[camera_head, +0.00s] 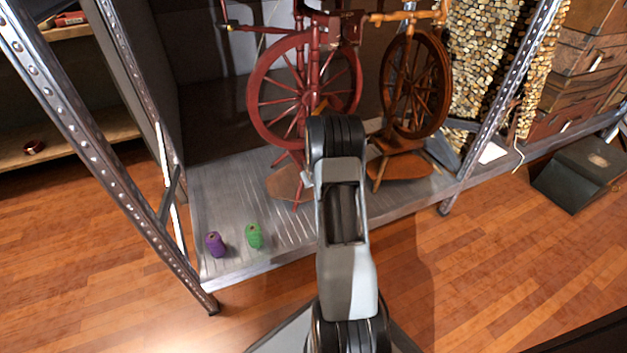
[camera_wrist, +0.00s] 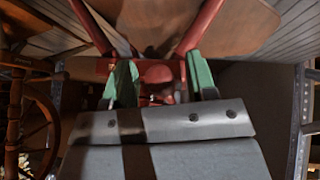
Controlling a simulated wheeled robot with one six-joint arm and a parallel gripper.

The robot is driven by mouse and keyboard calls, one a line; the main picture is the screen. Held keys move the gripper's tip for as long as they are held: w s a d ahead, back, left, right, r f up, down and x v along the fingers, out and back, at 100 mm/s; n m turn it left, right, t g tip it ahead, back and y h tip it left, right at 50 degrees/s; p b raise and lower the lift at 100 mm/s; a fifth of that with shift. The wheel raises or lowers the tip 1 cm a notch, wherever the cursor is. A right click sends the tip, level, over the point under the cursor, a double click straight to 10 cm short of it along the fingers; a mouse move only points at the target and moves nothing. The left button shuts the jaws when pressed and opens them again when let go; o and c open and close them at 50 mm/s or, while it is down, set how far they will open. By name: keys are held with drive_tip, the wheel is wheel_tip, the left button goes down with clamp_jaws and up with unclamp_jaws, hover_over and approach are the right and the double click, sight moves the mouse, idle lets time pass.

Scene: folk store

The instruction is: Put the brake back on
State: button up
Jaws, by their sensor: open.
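A red spinning wheel (camera_head: 304,96) stands on the grey metal shelf, partly hidden behind my arm. My gripper (camera_wrist: 161,82) shows in the wrist view with its two green-tipped fingers apart. Red wooden parts of the spinning wheel (camera_wrist: 203,28) lie just beyond the fingers. A rounded red piece (camera_wrist: 158,74) shows between the fingertips; I cannot tell whether they touch it. In the head view my arm hides the gripper. I cannot clearly pick out the brake in either view.
A brown spinning wheel (camera_head: 415,85) stands close on the right. Purple (camera_head: 215,244) and green (camera_head: 254,236) thread spools stand at the front left of the shelf (camera_head: 235,215). Metal posts (camera_head: 505,95) flank the shelf. A dark box (camera_head: 580,172) is at the right.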

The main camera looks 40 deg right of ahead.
drive_tip(key=p+v, duration=0.4)
drive_tip(key=v, duration=1)
drive_tip(key=shift+p, duration=0.3)
idle(0.3)
drive_tip(key=a+r+p, duration=0.3)
drive_tip(key=r+p, duration=0.1)
drive_tip(key=r, duration=0.3)
drive_tip(key=a+r+p, duration=0.3)
drive_tip(key=r+p, duration=0.2)
drive_tip(key=r, duration=0.2)
drive_tip(key=s+a+r+n+y+p, duration=0.1)
drive_tip(key=s+a+r+p, duration=0.4)
drive_tip(key=r, duration=0.6)
drive_tip(key=s+a+r+g+y+p, duration=0.1)
drive_tip(key=s+a+r+p, duration=0.4)
drive_tip(key=a+r+p, duration=0.3)
drive_tip(key=s+a+r+n+g+y+p, duration=0.1)
drive_tip(key=s+a+r+p, duration=0.5)
drive_tip(key=r+p, duration=0.4)
wheel_tip(320, 180, up, 5)
drive_tip(key=shift+a+r+n+y, duration=0.15)
drive_tip(key=shift+a+n+y, duration=0.2)
drive_tip(key=shift+a, duration=0.25)
drive_tip(key=shift+s, duration=0.1)
